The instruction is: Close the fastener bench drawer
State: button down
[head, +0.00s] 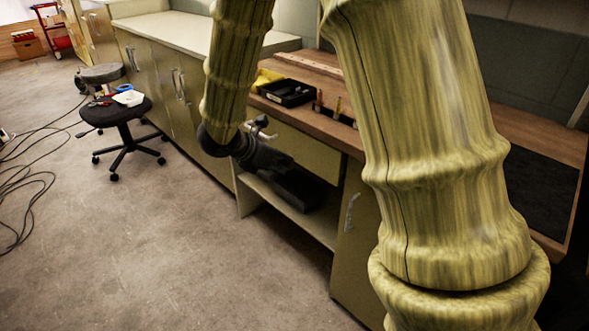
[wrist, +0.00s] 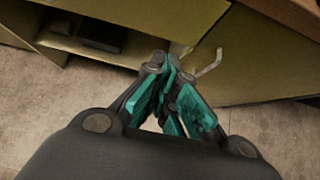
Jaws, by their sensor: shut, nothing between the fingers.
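The fastener bench has a wooden top (head: 345,134). An olive drawer front (head: 308,153) lies just under it, partly hidden by my arm. How far the drawer stands out is hard to tell. In the wrist view an olive panel (wrist: 165,14) crosses the top, likely this drawer front. My gripper (wrist: 166,72) is shut and empty, its teal fingers together below that panel's lower edge. A bent metal handle (wrist: 209,64) shows just right of the fingertips; contact is unclear. In the head view my dark wrist is in front of the bench, and the fingertips are not clear.
An open shelf (head: 288,208) under the drawer holds a dark box (head: 299,187). A cabinet door with a handle (head: 351,212) stands to its right. A black tray (head: 287,92) sits on the bench top. A stool (head: 115,111) stands left, cables beyond. The floor in front is clear.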

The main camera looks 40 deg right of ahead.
jog(key=b, duration=0.2)
send_near(318, 169)
notch_tip(318, 169, down, 4)
jog(key=shift+w+d+r, duration=0.1)
jog(key=shift+d+r, duration=0.05)
jog(key=shift+d, duration=0.75)
jog(key=shift+w+d+r, duration=0.1)
jog(key=shift+d+r, duration=0.05)
jog(key=shift+d, duration=0.7)
